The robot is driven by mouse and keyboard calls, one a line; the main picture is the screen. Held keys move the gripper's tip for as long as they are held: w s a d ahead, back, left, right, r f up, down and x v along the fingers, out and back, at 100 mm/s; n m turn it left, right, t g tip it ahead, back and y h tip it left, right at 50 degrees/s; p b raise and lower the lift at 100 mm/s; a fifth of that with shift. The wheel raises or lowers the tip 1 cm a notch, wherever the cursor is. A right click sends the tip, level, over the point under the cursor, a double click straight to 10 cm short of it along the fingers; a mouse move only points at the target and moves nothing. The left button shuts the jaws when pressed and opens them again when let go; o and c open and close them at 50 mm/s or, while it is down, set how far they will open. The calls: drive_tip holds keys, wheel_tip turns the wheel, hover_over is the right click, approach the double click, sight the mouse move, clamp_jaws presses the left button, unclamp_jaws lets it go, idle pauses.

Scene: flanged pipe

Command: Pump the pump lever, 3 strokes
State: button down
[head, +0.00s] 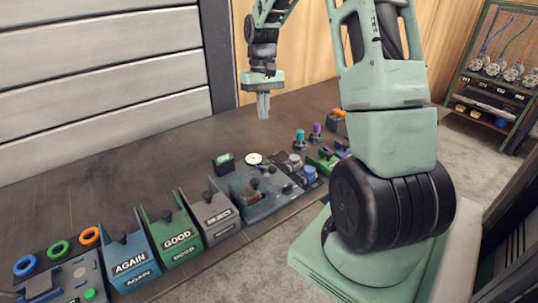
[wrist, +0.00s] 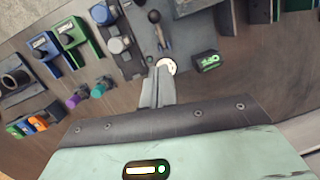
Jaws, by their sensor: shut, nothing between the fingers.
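A dark grey panel (head: 262,200) stands on the bench and carries a round white gauge (head: 254,159), which also shows in the wrist view (wrist: 170,65). A lever with a black ball knob (wrist: 155,17) rises from this panel in the wrist view and looks like the pump lever; in the head view I cannot pick it out clearly among the small fittings. My gripper (head: 263,114) is shut and empty, pointing down above the bench behind the panel, apart from it. Its fingers also show in the wrist view (wrist: 162,75), overlapping the gauge's edge, with the lever beyond their tips.
Bins marked AGAIN (head: 128,262), GOOD (head: 178,238) and REJECT (head: 217,217) stand left of the panel. A small black box with a green display (head: 224,160) stands at its back left. Purple (head: 316,130) and teal (head: 299,137) pieces stand to the right. The bench behind is clear.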

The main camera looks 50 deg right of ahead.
drive_tip(key=p, duration=0.1)
approach(268, 168)
drive_tip(key=w+d+f, duration=0.1)
drive_tip(key=w+f, duration=0.1)
drive_tip(key=f, duration=0.1)
drive_tip(key=shift+w+d+f, duration=0.2)
drive_tip(key=shift+w+d, duration=0.2)
drive_tip(key=shift+s+a+f+p, duration=0.35)
drive_tip(key=shift+s+f+p, duration=0.05)
drive_tip(key=shift+s+f, duration=0.35)
drive_tip(key=shift+s+a+f+p, duration=0.35)
drive_tip(key=shift+s+a+f, duration=0.05)
drive_tip(key=shift+s+f, duration=0.4)
drive_tip(key=shift+s+f, duration=0.15)
drive_tip(key=shift+f, duration=0.05)
drive_tip(key=shift+s+a+f+t+b, duration=0.1)
drive_tip(key=shift+s+f+t+b, duration=0.15)
drive_tip(key=shift+t+b, duration=0.3)
drive_tip(key=shift+s+a+f+t+b, duration=0.15)
drive_tip(key=shift+s+t+b, duration=0.25)
drive_tip(key=shift+t, duration=0.25)
drive_tip(key=shift+s+f+h, duration=0.3)
drive_tip(key=shift+s+f, duration=0.25)
drive_tip(key=shift+f, duration=0.05)
